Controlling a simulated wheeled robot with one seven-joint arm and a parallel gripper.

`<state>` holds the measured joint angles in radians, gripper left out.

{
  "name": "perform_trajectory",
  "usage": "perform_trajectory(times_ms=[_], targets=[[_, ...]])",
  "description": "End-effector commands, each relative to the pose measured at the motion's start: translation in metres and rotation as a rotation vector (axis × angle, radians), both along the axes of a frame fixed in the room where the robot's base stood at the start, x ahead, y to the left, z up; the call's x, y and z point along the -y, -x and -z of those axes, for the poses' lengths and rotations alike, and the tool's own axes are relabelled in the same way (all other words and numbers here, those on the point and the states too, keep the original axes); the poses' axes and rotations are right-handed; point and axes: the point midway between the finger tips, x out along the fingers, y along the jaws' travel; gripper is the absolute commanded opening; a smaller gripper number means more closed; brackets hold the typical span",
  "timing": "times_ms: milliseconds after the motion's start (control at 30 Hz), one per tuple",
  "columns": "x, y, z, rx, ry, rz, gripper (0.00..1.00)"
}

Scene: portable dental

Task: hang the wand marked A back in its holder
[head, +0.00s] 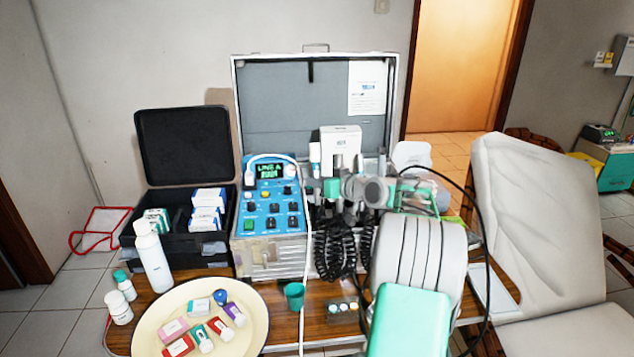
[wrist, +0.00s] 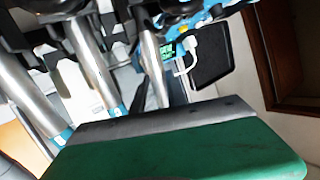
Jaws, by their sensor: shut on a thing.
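My gripper (head: 400,194) is at the wand holder (head: 348,190), behind the coiled black hoses, partly hidden by my own wrist. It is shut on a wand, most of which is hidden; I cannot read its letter. In the wrist view, a broad green finger with a grey edge (wrist: 185,145) fills the bottom. Several silver wands with blue bands stand beyond it, such as the middle wand (wrist: 92,65), under dark holder clips. I cannot tell whether the held wand touches the holder.
The blue control unit (head: 270,205) has a lit display reading "LINE A" and a white handset on top. A cream tray (head: 245,338) with small boxes, a green cup (head: 295,295) and bottles stand in front. A grey chair (head: 540,215) is at right. A black cable arcs beside my wrist.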

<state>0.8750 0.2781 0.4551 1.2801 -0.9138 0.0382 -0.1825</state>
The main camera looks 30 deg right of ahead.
Motion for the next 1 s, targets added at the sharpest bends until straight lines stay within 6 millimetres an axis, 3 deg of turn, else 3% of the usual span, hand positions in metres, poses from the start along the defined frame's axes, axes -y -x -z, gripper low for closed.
perform_trajectory(times_ms=[700, 967, 1000], targets=[[-0.004, 0.008, 0.027, 0.001, 0.001, 0.0, 0.0], [-0.004, 0.009, 0.026, 0.001, 0.001, 0.0, 0.0], [-0.004, 0.009, 0.026, 0.001, 0.001, 0.0, 0.21]])
